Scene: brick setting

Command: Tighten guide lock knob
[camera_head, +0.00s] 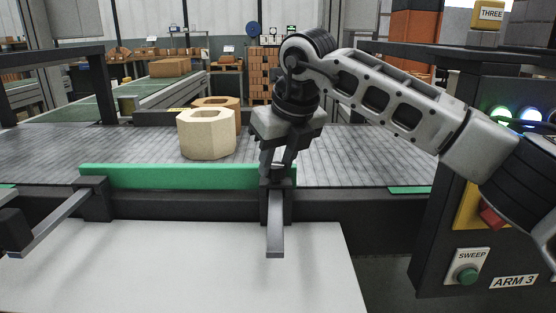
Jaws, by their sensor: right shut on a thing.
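The green guide rail (180,177) runs along the near edge of the conveyor. A black clamp block (93,198) with a grey bar holds its left part. A second black clamp block (277,205) with a grey bar stands at its right end. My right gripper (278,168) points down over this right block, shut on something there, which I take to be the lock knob. The fingers hide the knob, so its tightness cannot be seen. My left gripper is not clearly in view.
The white surface (180,265) in front is clear.

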